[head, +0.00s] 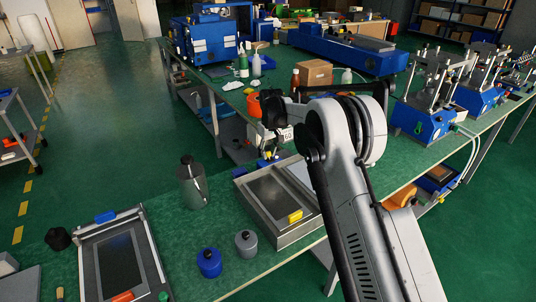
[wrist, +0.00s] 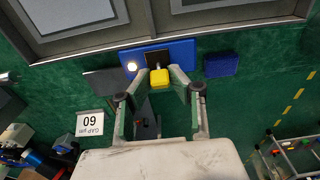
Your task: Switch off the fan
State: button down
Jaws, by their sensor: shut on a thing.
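No fan can be clearly made out in either view. In the wrist view a yellow block-like knob (wrist: 159,77) sits on a black patch of a flat blue box (wrist: 184,51), with a small bright white light (wrist: 132,67) to its left. My gripper (wrist: 160,84) reaches to this yellow knob, one finger on each side, and is shut on it. In the head view my gripper (head: 270,150) points down past the far edge of the grey tray, and my arm hides much of that area. The blue box (head: 270,161) shows only partly there.
A grey framed tray (wrist: 110,32) lies close beyond the blue box, with a small blue block (wrist: 221,64) to the right. A "GAP µm 60" sign (wrist: 90,122) stands left.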

aim_at(270, 157)
jog(key=t+y+b, duration=0.1)
jog(key=b, duration=0.1)
jog(key=s+t+y+b, duration=0.1)
jog(key=t+b, duration=0.1)
jog(key=d+t+y+b, duration=0.1)
jog(key=b, duration=0.1)
jog(key=shift+s+d+f+t, duration=0.1)
jog(key=shift+s+f+t, duration=0.15)
jog(key=shift+s+t, duration=0.05)
jog(key=t+b, duration=0.1)
jog(key=t+y+b, duration=0.1)
jog(key=y+b, duration=0.1)
jog(key=b, duration=0.1)
jog(key=shift+s+d+t, duration=0.25)
jog(key=shift+s+t, duration=0.1)
jog(key=shift+t, duration=0.05)
jog(key=shift+y, duration=0.3)
jog(key=c, duration=1.6)
grip_release()
jog(key=shift+r, duration=0.1)
jog(key=v, duration=1.2)
jog(key=shift+s, duration=0.15)
